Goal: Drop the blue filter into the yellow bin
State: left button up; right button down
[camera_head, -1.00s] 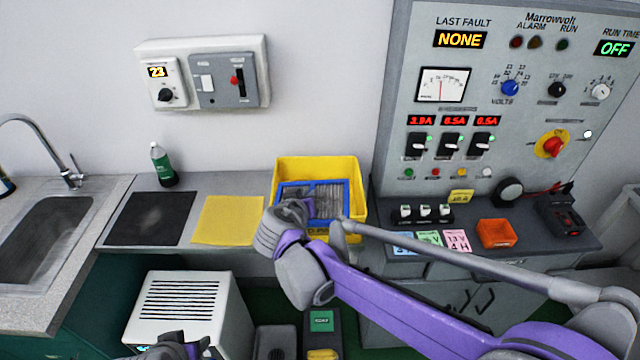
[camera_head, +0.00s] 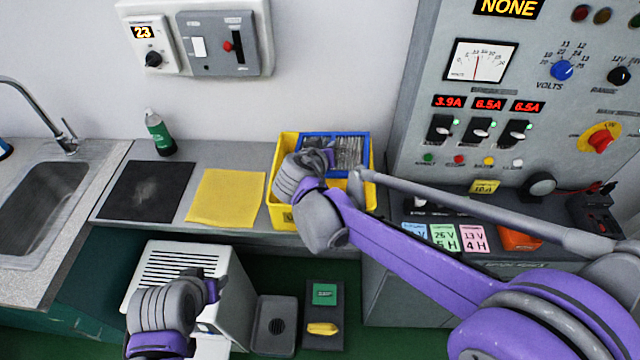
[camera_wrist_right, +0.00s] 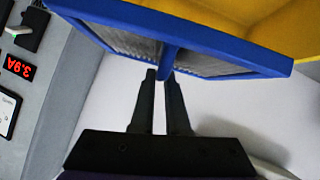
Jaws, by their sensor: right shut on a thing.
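The blue filter, a blue frame (camera_head: 306,141) around grey pleats, is at the back of the yellow bin (camera_head: 278,200) in the head view. I cannot tell whether it is above the rim or partly inside. My right gripper (camera_head: 328,158) is at the filter's near side. In the right wrist view its two dark fingertips (camera_wrist_right: 164,74) are shut on the filter's blue middle bar (camera_wrist_right: 167,57), with the bin (camera_wrist_right: 275,22) behind it at upper right. My left gripper (camera_head: 213,287) is low at left, away from both; its fingers are unclear.
The bin stands on a grey counter, with a yellow mat (camera_head: 226,198), a black mat (camera_head: 146,191) and a green bottle (camera_head: 159,134) to its left. A control panel (camera_head: 540,110) rises at right. A white vented box (camera_head: 165,262) stands below the counter.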

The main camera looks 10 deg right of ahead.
notch_tip(320, 180, down, 4)
jog(key=shift+r+b, duration=0.1)
jog(key=shift+b, duration=0.6)
jog(key=shift+s+f, duration=0.15)
jog(key=shift+f, duration=0.2)
pick_arm(q)
jog(key=s+f, duration=0.1)
jog(key=f, duration=0.2)
jog(key=shift+s, duration=0.4)
jog(key=shift+w, duration=0.1)
pick_arm(e)
jog(key=shift+w, duration=0.2)
jog(key=c, duration=1.1)
grip_release()
jog(key=shift+c, duration=0.2)
jog(key=o, duration=0.3)
pick_arm(q)
jog(key=shift+r, duration=0.1)
pick_arm(e)
jog(key=shift+r, duration=0.1)
